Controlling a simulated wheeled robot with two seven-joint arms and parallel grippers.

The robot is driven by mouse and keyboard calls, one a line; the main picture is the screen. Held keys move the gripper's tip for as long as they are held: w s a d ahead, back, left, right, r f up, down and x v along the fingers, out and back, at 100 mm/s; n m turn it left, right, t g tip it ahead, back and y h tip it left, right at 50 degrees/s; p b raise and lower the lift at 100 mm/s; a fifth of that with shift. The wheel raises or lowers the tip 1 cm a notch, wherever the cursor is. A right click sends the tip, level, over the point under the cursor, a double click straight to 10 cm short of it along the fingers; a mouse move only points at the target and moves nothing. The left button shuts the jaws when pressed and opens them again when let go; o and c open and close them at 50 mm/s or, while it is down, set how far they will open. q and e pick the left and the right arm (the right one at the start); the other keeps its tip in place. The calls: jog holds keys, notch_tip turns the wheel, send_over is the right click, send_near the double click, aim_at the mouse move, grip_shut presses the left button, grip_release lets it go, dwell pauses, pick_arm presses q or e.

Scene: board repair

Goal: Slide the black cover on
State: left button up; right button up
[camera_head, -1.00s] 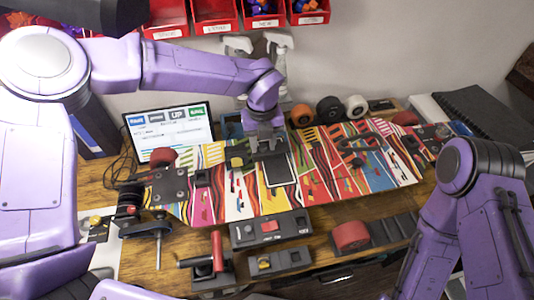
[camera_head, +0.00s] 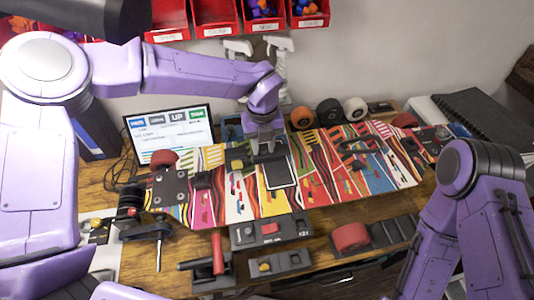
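The black cover (camera_head: 279,172) is a dark flat plate over a white-edged rectangular bay in the middle of the colourful skateboard deck (camera_head: 323,188). My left gripper (camera_head: 267,151) points down at the cover's far edge. Its fingers are small here, and I cannot tell whether they are open or shut, or whether they touch the cover. My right arm shows at the right, but its gripper is out of view.
A laptop (camera_head: 170,132) stands behind the deck's left end. Several wheels, one orange (camera_head: 302,117), stand behind the deck. Black tool trays (camera_head: 270,230), a red-handled tool (camera_head: 217,254) and a red wheel (camera_head: 351,237) lie in front. Red bins (camera_head: 213,18) hang on the wall.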

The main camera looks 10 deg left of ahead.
pick_arm(q)
grip_shut()
